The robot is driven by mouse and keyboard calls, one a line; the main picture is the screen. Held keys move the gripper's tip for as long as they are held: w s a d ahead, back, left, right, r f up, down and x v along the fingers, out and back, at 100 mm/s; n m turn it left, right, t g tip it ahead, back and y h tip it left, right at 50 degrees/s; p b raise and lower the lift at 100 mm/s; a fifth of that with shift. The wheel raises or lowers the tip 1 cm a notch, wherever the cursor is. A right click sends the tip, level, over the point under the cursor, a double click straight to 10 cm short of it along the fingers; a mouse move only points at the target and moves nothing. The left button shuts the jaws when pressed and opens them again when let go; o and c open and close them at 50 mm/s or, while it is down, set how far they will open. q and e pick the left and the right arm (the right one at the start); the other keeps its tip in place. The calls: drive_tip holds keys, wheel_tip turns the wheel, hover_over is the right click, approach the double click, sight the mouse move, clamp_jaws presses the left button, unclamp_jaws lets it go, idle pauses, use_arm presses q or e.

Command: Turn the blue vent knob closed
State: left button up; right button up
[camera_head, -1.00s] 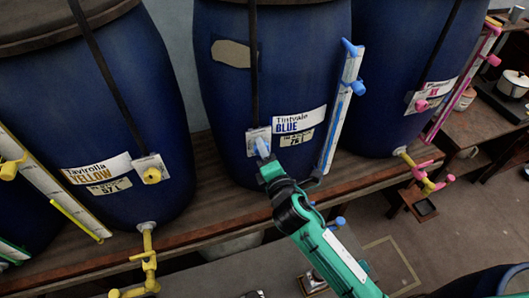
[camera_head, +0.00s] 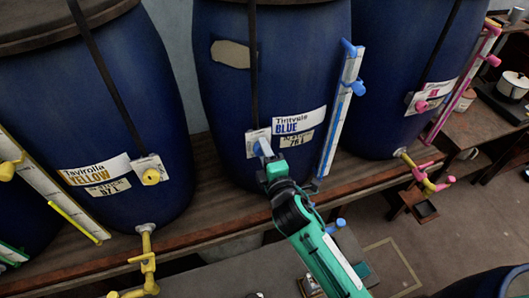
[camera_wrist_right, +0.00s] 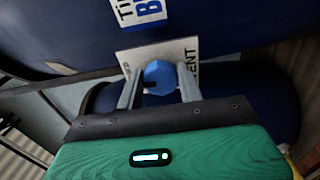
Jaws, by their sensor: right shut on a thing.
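The blue vent knob (camera_wrist_right: 158,76) sits on a pale plate (camera_wrist_right: 125,64) marked "VENT" on the middle blue vat (camera_head: 225,100), whose label (camera_head: 298,121) reads BLUE. In the right wrist view, the fingers of my right gripper (camera_wrist_right: 160,88) stand on either side of the knob and are shut on it. In the head view, my right gripper (camera_head: 264,152) reaches up to the plate and hides most of the knob. My left gripper is not in view.
A scale tube with blue fittings (camera_head: 338,110) stands just right of the knob. The yellow-labelled vat (camera_head: 90,100) is on the left and a pink-fitted vat (camera_head: 400,60) on the right. All stand on a wooden bench (camera_head: 205,213).

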drive_tip(key=o, duration=1)
drive_tip(key=b+v, duration=0.4)
drive_tip(key=v, duration=1)
